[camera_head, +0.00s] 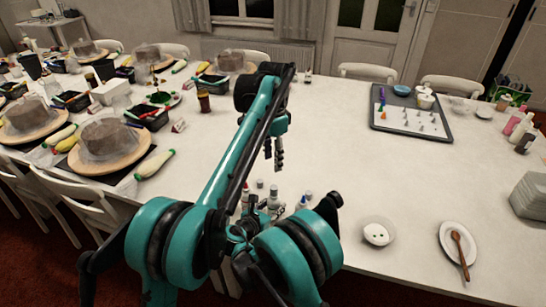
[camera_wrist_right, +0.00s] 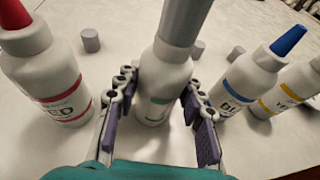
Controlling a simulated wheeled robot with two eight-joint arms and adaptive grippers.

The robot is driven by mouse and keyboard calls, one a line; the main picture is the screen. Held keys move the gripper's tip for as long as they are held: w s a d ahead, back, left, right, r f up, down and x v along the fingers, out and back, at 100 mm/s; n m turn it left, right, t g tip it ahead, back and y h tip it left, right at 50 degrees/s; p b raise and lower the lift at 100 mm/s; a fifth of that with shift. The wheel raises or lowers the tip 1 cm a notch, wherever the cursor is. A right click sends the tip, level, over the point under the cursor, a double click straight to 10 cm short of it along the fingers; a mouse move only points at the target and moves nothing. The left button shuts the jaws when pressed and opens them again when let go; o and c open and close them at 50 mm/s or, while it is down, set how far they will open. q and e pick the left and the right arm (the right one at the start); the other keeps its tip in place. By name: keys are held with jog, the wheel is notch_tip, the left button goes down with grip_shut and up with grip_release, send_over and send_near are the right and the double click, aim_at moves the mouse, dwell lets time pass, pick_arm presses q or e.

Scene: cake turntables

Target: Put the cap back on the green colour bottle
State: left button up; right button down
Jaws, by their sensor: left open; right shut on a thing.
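The green colour bottle (camera_wrist_right: 155,100) is white with a green stripe on its label and stands upright between the fingers of my right gripper (camera_wrist_right: 160,92), which is shut on it. A grey cap (camera_wrist_right: 185,18) sits over its top and no green nozzle shows. In the head view the same capped bottle (camera_head: 273,201) stands among the other bottles near the front table edge. My left gripper (camera_head: 274,155) is open and empty, pointing down above the table behind the bottles. In the head view my own arm partly hides the right gripper.
A red bottle (camera_wrist_right: 48,75) stands left of the green one; a blue bottle (camera_wrist_right: 250,78) and a yellow bottle (camera_wrist_right: 290,90) stand right. Loose grey caps (camera_wrist_right: 90,40) lie behind. A white bowl (camera_head: 376,233) and a tray (camera_head: 412,125) are farther right. Table between is clear.

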jog(key=c, duration=0.9)
grip_release()
jog(key=shift+o, duration=0.2)
jog(key=v, duration=1.2)
jog(key=shift+f, duration=0.1)
